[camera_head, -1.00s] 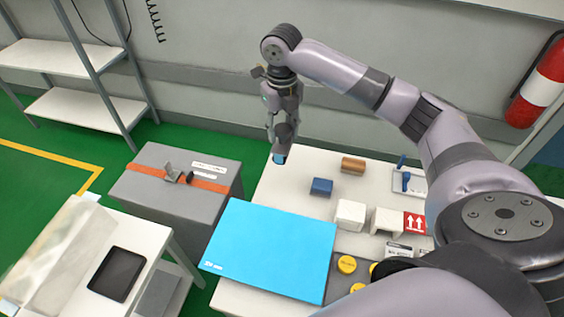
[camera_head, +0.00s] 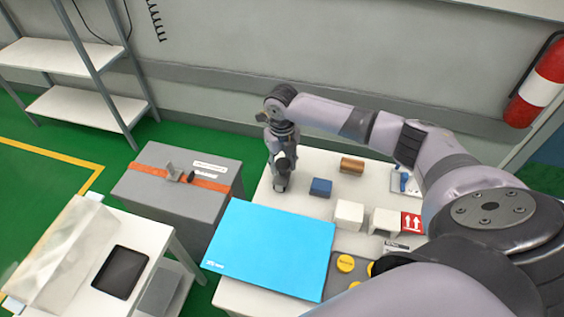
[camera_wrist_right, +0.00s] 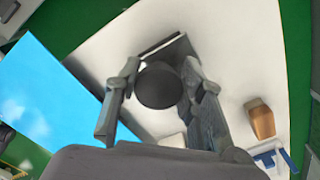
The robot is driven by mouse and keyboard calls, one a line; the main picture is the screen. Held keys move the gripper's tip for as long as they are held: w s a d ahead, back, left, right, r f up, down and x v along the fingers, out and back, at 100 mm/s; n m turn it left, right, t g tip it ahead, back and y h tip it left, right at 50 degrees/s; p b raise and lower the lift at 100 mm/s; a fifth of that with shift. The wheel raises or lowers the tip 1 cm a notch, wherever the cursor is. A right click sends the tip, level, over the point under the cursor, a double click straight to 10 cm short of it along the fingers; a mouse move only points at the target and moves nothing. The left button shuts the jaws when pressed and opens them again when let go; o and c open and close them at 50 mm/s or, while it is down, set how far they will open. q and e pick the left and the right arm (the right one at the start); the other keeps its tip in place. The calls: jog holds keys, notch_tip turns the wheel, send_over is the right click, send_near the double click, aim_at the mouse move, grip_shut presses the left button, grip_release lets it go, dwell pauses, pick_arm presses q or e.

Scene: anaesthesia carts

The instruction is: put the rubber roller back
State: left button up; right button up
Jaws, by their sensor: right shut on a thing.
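My right gripper (camera_head: 281,182) is shut, low over the far left part of the white table (camera_head: 262,197), just beyond the blue mat (camera_head: 270,248). In the right wrist view its fingers stand on either side of a dark round thing (camera_wrist_right: 158,87), seen end-on, which I take to be the rubber roller. A thin grey, dark-edged piece (camera_wrist_right: 163,47) shows just past it; I cannot tell what it is or whether they touch. In the head view the gripper hides most of the held thing. My left gripper is not in view.
A blue block (camera_head: 320,187), a brown rounded block (camera_head: 352,165) and white blocks (camera_head: 348,214) stand right of the gripper. Blue-handled items (camera_head: 404,181) lie further right, partly behind my arm. A grey case (camera_head: 175,200) stands left of the table.

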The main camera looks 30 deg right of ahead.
jog(key=shift+f, duration=0.1)
jog(key=o, duration=1)
notch_tip(320, 180, up, 12)
jog(key=b, duration=0.2)
jog(key=shift+r, duration=0.2)
jog(key=shift+f, duration=0.1)
